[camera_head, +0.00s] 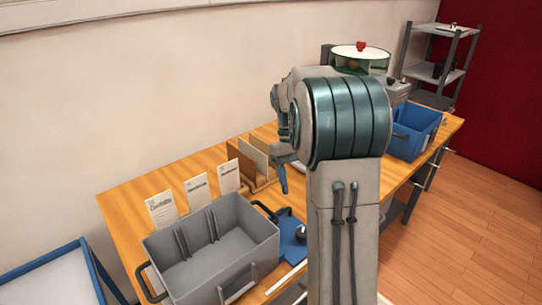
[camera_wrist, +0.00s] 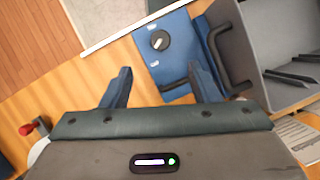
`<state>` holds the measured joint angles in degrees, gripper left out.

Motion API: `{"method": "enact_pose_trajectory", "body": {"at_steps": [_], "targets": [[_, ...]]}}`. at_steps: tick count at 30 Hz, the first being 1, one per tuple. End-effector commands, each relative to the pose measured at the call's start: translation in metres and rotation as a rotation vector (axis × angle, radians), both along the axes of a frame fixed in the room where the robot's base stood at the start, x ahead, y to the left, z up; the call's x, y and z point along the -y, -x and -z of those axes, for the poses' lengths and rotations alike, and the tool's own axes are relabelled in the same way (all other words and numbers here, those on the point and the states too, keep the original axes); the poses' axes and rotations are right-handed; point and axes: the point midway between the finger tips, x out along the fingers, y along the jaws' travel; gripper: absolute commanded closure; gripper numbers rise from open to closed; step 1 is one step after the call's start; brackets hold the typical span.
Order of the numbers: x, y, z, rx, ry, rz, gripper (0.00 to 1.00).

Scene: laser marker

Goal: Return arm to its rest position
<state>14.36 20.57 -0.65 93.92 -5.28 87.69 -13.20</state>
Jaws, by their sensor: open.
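My gripper (camera_wrist: 166,88) shows in the wrist view with its two blue fingers spread wide apart and nothing between them. It is over the wooden table, close to a blue plate with a dark round knob (camera_wrist: 159,40). In the head view my arm (camera_head: 345,120) rises in front of the table and hides part of it. One blue finger of my gripper (camera_head: 281,178) hangs down to the left of the arm, above the table; the other finger is hidden.
A grey bin (camera_head: 212,240) with black handles stands at the table's front left, with several cards (camera_head: 196,188) behind it. A blue bin (camera_head: 414,134) stands at the right end. A shelf rack (camera_head: 440,68) is beyond. A white-topped blue-framed table (camera_head: 50,285) is at lower left.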

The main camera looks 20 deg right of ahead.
Motion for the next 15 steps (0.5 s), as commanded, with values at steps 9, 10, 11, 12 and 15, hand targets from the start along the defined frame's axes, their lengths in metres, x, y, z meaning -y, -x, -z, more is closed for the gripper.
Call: {"method": "enact_pose_trajectory", "body": {"at_steps": [9,10,11,12,15], "targets": [[-0.016,0.013,-0.010,0.056,0.011,-0.006,0.45],[-0.020,0.018,-0.012,0.075,0.015,-0.008,0.45],[-0.026,0.023,-0.014,0.095,0.017,-0.010,0.45],[-0.033,0.030,-0.017,0.125,0.022,-0.013,0.45],[-0.051,0.050,-0.023,0.205,0.032,-0.017,0.45]]}}
